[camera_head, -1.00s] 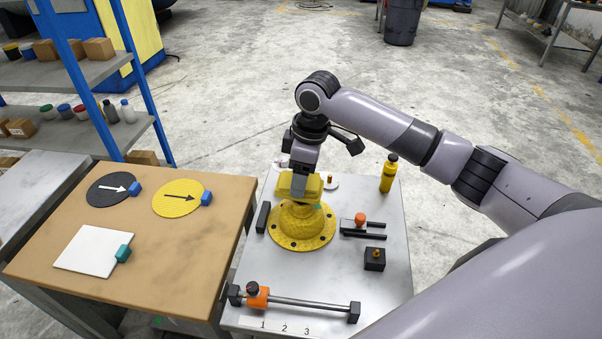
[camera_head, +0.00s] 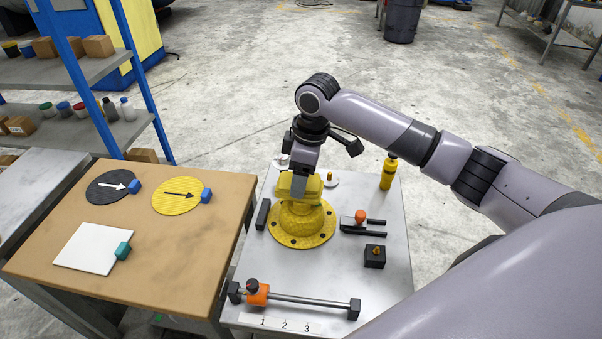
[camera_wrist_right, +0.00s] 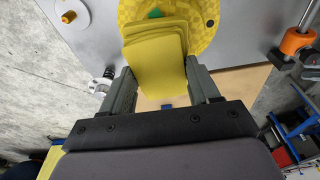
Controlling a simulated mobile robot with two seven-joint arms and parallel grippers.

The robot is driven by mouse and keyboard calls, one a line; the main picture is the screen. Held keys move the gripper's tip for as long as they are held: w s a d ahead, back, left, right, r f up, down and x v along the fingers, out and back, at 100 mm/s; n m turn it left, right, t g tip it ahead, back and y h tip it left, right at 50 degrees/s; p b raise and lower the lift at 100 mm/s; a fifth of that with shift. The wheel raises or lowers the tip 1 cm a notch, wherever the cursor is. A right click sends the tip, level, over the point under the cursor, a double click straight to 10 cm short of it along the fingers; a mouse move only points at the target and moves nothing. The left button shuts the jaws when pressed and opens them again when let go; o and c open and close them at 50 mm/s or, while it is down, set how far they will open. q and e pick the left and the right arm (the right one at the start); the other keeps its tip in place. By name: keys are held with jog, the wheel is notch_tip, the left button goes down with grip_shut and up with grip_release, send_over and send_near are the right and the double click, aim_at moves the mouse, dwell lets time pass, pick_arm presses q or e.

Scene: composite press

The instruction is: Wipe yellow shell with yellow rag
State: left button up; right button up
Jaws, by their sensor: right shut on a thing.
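The yellow shell (camera_head: 313,232) is a flanged, domed piece with dark holes around its rim, standing on the grey metal table. My right gripper (camera_head: 299,188) is above it, shut on the yellow rag (camera_head: 313,188). The rag is a folded yellow block at the top of the shell and hides part of it. In the right wrist view the rag (camera_wrist_right: 157,68) sits between the two fingers, with the patterned shell (camera_wrist_right: 197,12) behind it and a green spot beside it. Whether rag and shell touch is hard to tell. My left gripper is not in view.
On the grey table (camera_head: 225,317) are a yellow bottle (camera_head: 387,174), a black fork-like tool with orange knob (camera_head: 360,217), a black block (camera_head: 375,257) and a rod with orange clamp (camera_head: 310,302). The wooden table (camera_head: 190,270) at left holds black and yellow discs and a white square.

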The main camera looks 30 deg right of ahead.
jog(key=shift+s+a+p, duration=0.25)
jog(key=shift+s+p, duration=0.55)
jog(key=shift+s, duration=0.15)
jog(key=shift+s+a+f, duration=0.1)
jog(key=shift+s+a, duration=0.1)
jog(key=shift+s, duration=0.35)
jog(key=shift+s+a, duration=0.1)
jog(key=shift+s, duration=0.4)
jog(key=shift+w+d, duration=0.3)
jog(key=shift+w, duration=0.7)
jog(key=shift+w+d, duration=0.25)
jog(key=shift+w, duration=0.75)
jog(key=shift+r, duration=3.65)
